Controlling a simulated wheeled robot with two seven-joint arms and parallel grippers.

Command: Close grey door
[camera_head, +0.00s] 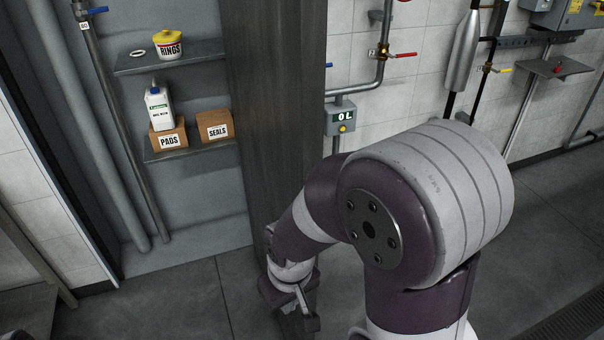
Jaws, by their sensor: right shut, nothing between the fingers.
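The grey door (278,90) is a tall, dark, streaked panel in the middle of the head view. It stands open at the right side of a grey recess (200,90), whose shelves are exposed. My right arm reaches across the panel's lower part and hides some of it. My right gripper (304,318) is at the bottom centre, low by the door's lower end, shut and empty. I cannot tell whether it touches the door. My left gripper is not in view.
The recess has an upper shelf (190,55) with a yellow-lidded RINGS tub (168,44), and a lower shelf (195,149) with a white bottle (159,108) and PADS (169,139) and SEALS (214,125) boxes. Pipes and valves line the right wall. The floor (180,300) left of my gripper is clear.

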